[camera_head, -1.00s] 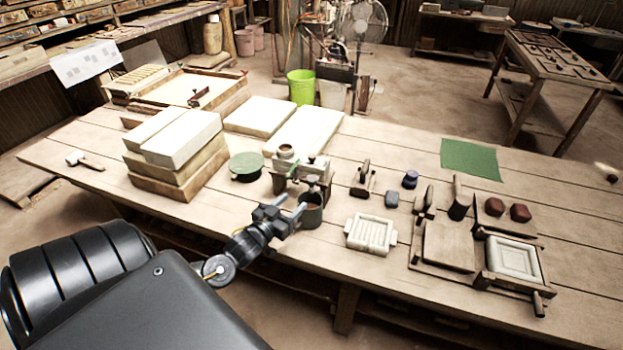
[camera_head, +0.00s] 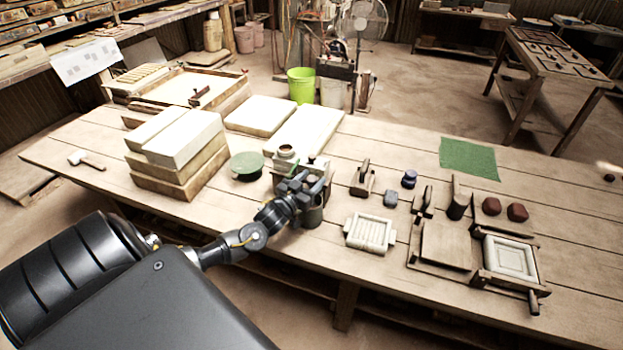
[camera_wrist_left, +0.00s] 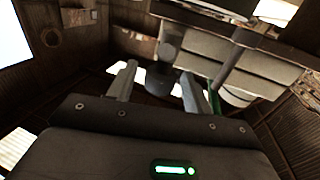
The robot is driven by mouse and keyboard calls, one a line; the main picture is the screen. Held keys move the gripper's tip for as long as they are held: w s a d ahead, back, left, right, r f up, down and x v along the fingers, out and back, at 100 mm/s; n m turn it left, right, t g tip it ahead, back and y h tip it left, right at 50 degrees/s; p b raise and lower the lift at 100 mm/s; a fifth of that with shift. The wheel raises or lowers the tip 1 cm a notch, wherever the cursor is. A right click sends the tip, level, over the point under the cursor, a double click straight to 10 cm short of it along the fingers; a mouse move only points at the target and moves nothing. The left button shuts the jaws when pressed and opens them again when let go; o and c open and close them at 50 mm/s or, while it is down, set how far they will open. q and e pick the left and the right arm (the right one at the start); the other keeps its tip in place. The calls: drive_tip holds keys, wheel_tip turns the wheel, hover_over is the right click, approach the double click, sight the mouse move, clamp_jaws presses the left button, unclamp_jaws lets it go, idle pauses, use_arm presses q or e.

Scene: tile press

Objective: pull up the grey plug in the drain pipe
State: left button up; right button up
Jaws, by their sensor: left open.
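My left gripper (camera_head: 299,181) is open at the small grey apparatus (camera_head: 318,168) near the table's front edge, and covers part of it. In the left wrist view, the two fingers (camera_wrist_left: 157,86) stand apart, with a dark grey rounded piece (camera_wrist_left: 160,80) showing between or beyond them. I cannot tell whether that piece is the plug or whether a finger touches it. A dark cup-like vessel (camera_head: 312,214) stands just below the gripper. The grey plug and the drain pipe are not clearly made out in the head view. My right gripper is not in view.
A green cloth (camera_head: 469,158) lies behind.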

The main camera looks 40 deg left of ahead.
use_arm(q)
drive_tip(key=shift+w, duration=0.2)
